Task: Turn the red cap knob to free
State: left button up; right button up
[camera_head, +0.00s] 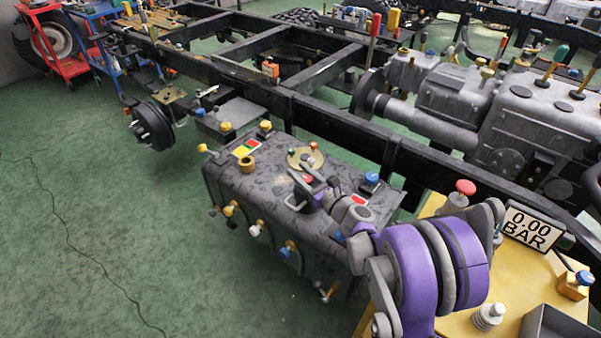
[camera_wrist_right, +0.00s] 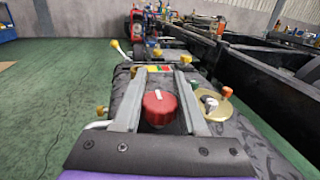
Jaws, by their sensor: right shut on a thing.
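The red cap knob (camera_wrist_right: 160,107) sits on top of a dark camouflage-patterned tank (camera_head: 270,205). In the right wrist view its round top carries a short pale mark that points toward the far end of the tank. My right gripper (camera_wrist_right: 158,80) has one grey finger on each side of the knob and is shut on it. In the head view my right gripper (camera_head: 318,188) comes down over the tank from the right, and a bit of the red knob (camera_head: 308,179) shows between the fingers. My left gripper is not in view.
A gold disc (camera_head: 303,158) with a small handle lies close to the knob. A red, green and yellow label (camera_head: 246,147) is beyond it. Several coloured valves line the tank's side. A black chassis rail (camera_head: 340,134) runs behind. A yellow bench with a 0.00 BAR sign (camera_head: 531,228) stands right.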

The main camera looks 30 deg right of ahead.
aim_at(297, 189)
grip_shut()
jog(key=shift+y, duration=0.3)
jog(key=n+g+y, duration=0.1)
jog(key=n+y, duration=0.1)
jog(key=y, duration=0.1)
jog(key=a+n+g+y+p, duration=0.1)
jog(key=n+y, duration=0.1)
jog(key=y, duration=0.1)
jog(key=shift+s+n+g, duration=0.2)
jog(key=shift+n+g, duration=0.1)
jog(key=shift+g, duration=0.1)
jog(key=n+g+y, duration=0.4)
jog(key=g, duration=0.1)
jog(key=s+a+n+g+y+p, duration=0.1)
jog(key=n+g+y, duration=0.1)
jog(key=shift+s+y, duration=0.1)
jog(key=shift+y, duration=0.2)
jog(key=n+g, duration=0.1)
jog(key=n+g+y+p, duration=0.1)
jog(key=g, duration=0.1)
jog(key=shift+s+a+r+n+g, duration=0.1)
jog(key=shift+s+a+n+g, duration=0.05)
jog(key=shift+s+n+g, duration=0.15)
jog(key=shift+s+n+g+y+p, duration=0.15)
jog(key=shift+n+g+p, duration=0.3)
jog(key=shift+g, duration=0.25)
jog(key=shift+s+n+g+y+p, duration=0.15)
jog(key=shift+n+g+p, duration=0.25)
jog(key=shift+g, duration=0.3)
jog(key=shift+a, duration=0.1)
